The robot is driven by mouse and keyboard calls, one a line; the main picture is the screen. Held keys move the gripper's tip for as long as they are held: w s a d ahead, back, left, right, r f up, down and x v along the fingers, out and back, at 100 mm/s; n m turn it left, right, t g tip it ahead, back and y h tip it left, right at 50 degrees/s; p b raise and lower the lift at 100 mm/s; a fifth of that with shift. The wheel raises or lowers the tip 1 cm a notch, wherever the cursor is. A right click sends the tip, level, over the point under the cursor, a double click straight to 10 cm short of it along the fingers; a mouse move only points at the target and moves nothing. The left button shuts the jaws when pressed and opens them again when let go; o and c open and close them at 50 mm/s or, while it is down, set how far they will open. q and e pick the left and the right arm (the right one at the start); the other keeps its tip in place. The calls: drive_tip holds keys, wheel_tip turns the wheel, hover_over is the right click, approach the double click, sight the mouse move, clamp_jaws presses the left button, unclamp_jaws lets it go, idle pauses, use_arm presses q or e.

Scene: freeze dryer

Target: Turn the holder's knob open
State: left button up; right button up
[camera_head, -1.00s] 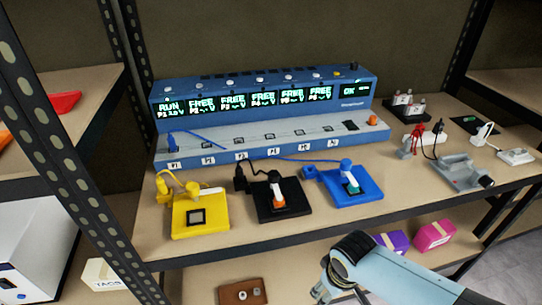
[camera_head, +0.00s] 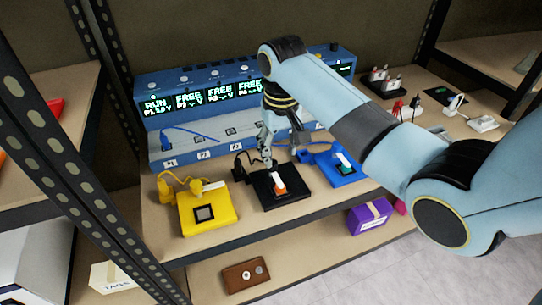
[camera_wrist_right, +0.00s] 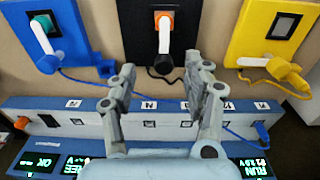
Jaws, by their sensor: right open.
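Three holders stand on the shelf bench: a yellow one (camera_head: 222,222), a black one (camera_head: 268,202) and a blue one (camera_head: 355,180). The black holder has an orange part (camera_head: 280,187) with a white lever-like piece (camera_wrist_right: 163,40) on it. I cannot tell which piece is its knob. My right gripper (camera_head: 266,157) is open and empty, just behind the black holder in the head view. In the right wrist view the gripper (camera_wrist_right: 155,66) has its fingers spread, with the black holder (camera_wrist_right: 142,42) beyond the tips. My left gripper is not in view.
The blue multi-channel station (camera_head: 150,86) with lit displays stands behind the holders, partly hidden by my right arm. A yellow cable plug (camera_wrist_right: 288,72) and a black cable lie near the holders. A metal shelf post (camera_head: 60,150) rises at left.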

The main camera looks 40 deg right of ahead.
wheel_tip(320, 180, up, 4)
hover_over(276, 173)
drive_tip(key=w, duration=0.2)
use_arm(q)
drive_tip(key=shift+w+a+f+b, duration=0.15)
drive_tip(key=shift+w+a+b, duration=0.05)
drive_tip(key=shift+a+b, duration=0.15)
use_arm(e)
drive_tip(key=shift+m, duration=0.3)
wheel_tip(276, 173, down, 10)
drive_tip(key=shift+s+f, duration=0.1)
drive_tip(key=shift+f, duration=0.1)
drive_tip(key=shift+c, duration=0.4)
clamp_jaws()
